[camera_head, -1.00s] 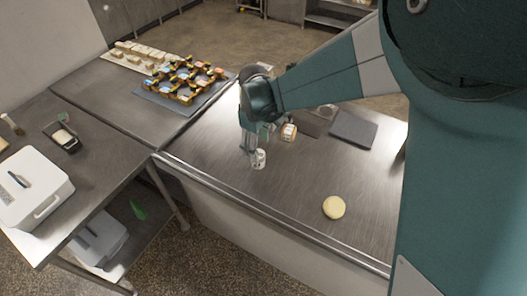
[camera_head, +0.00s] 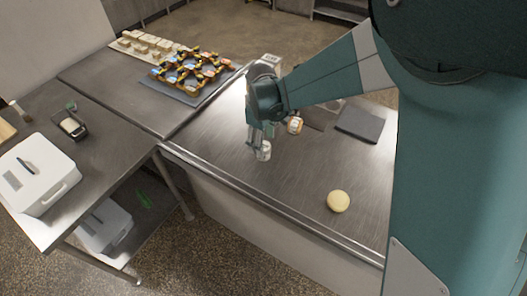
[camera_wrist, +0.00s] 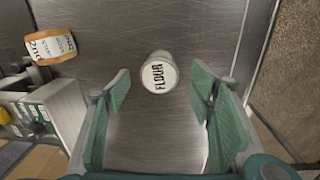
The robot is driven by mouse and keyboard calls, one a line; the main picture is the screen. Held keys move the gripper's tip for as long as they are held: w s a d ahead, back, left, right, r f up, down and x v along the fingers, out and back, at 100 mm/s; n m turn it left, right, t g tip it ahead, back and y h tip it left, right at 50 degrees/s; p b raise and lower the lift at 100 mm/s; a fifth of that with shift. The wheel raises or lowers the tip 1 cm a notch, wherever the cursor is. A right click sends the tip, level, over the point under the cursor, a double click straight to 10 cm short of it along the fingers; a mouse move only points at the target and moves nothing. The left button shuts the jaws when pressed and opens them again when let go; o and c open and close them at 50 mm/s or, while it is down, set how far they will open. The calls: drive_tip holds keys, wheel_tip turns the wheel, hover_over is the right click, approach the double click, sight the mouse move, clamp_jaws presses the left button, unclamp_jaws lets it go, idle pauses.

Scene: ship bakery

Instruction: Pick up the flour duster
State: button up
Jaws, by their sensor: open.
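The flour duster (camera_wrist: 158,74) is a small white cylinder with FLOUR in black letters on it. In the wrist view it lies ahead of my open fingers, centred between them. In the head view the flour duster (camera_head: 264,152) stands on the steel counter, close below my gripper (camera_head: 257,146). In the wrist view my gripper (camera_wrist: 160,98) has its two green fingers spread apart, with nothing held between them. The fingers partly cover the duster in the head view, and I cannot tell there whether they touch it.
An orange and white labelled container (camera_wrist: 50,46) is near the duster; it also shows in the head view (camera_head: 295,125). A round dough piece (camera_head: 338,201) and a dark slab (camera_head: 360,124) lie on the counter.

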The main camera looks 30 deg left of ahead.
drive_tip(key=shift+f, duration=0.1)
drive_tip(key=shift+w+a+f+p, duration=0.15)
drive_tip(key=shift+f+p, duration=0.15)
drive_tip(key=shift+f, duration=2.2)
drive_tip(key=shift+c, duration=0.4)
drive_tip(key=c, duration=1)
